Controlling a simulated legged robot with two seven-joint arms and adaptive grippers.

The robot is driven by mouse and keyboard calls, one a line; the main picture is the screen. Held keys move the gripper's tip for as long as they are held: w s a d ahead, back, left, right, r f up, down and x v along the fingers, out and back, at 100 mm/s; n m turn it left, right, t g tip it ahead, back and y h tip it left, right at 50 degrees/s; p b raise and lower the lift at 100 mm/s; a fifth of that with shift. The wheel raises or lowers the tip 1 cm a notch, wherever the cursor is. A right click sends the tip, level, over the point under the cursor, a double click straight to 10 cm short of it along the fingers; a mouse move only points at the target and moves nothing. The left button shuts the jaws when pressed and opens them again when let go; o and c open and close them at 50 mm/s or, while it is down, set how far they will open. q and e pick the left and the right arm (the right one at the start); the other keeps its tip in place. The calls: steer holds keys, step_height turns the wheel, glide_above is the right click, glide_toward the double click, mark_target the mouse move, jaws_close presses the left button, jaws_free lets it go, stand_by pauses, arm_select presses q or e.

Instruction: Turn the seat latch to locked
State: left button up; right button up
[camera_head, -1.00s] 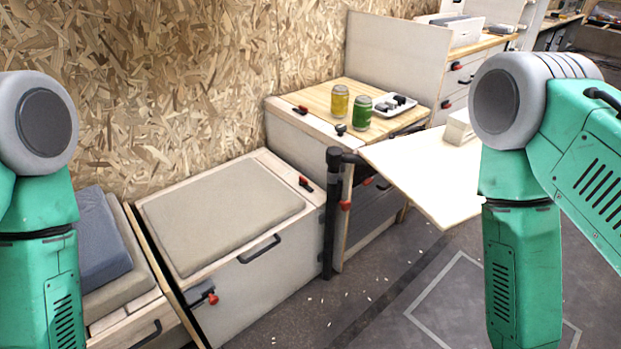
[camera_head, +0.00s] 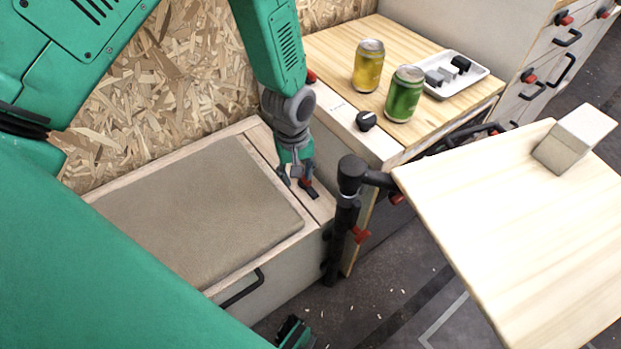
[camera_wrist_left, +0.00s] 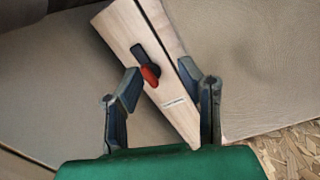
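The seat latch (camera_head: 312,193), black with a red part, sits on the wooden strip at the right end of the seat box (camera_head: 290,235). My left gripper (camera_head: 296,180) reaches down from above, close over the latch, and partly covers it. In the left wrist view the latch (camera_wrist_left: 147,66) lies ahead of and between the spread fingers of my left gripper (camera_wrist_left: 160,88), which is open and empty. A small printed label (camera_wrist_left: 174,102) is on the strip beside it. A dark piece at the bottom edge of the head view may be part of my right gripper; its fingers cannot be made out.
A beige cushion (camera_head: 200,205) fills the seat top. To the right stand a black post (camera_head: 345,215) and a raised wooden tabletop (camera_head: 510,230) with a pale block (camera_head: 572,140). A yellow can (camera_head: 368,67), a green can (camera_head: 404,95) and a white tray (camera_head: 470,88) stand on the counter.

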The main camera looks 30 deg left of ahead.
arm_select(q)
steer(key=w+r+n+b, duration=0.1)
steer(key=w+r+n, duration=0.2)
steer(key=w+r, duration=0.25)
steer(key=b, duration=0.4)
glide_toward(304, 178)
steer(key=shift+n, duration=0.3)
step_height(304, 178, down, 6)
steer(key=shift+w+r, duration=0.1)
steer(key=f, duration=0.2)
steer(key=d+f+b, duration=0.1)
steer(key=shift+d+f, duration=0.2)
steer(key=shift+f, duration=0.2)
steer(key=shift+a+f, duration=0.2)
steer(key=shift+a, duration=0.3)
steer(key=c, duration=0.5)
jaws_close()
steer(key=shift+d, duration=0.35)
arm_select(e)
step_height(304, 178, down, 7)
steer(key=d, duration=0.1)
steer(key=shift+s, duration=0.2)
